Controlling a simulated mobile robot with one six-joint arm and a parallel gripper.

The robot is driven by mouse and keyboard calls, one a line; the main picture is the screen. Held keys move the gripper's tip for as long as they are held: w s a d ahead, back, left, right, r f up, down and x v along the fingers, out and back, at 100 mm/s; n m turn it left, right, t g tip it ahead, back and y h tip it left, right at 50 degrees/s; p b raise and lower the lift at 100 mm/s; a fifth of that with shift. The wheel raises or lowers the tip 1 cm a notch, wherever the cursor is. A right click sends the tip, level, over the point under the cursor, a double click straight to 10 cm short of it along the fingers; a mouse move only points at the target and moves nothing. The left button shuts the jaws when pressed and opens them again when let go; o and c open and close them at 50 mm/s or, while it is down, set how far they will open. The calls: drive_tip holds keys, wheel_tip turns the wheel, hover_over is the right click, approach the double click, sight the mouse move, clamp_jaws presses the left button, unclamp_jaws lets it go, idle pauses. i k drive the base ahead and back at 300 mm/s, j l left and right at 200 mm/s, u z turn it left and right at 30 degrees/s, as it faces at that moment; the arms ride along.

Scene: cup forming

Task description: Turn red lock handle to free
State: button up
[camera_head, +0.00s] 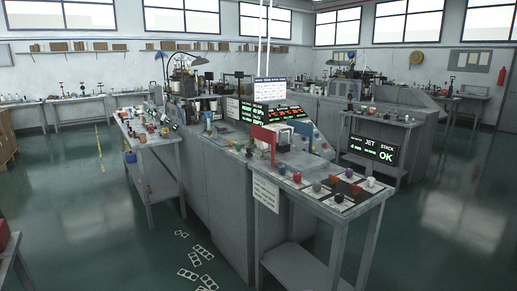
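No part of my gripper shows in the head view. A flat red piece (264,134) stands upright on a thin post near the middle of the long grey machine bench (220,205). I cannot tell whether it is the red lock handle or which way any lock is turned. Lock details are too small to make out.
Signs with green and red text (268,115) stand on the bench, and an "OK" display (373,151) hangs at a table on the right. Another table (152,165) stands left. The green floor (100,230) is open at front left and right, with white markings on it.

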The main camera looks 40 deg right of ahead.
sight(357, 189)
drive_tip(key=z, duration=1.8)
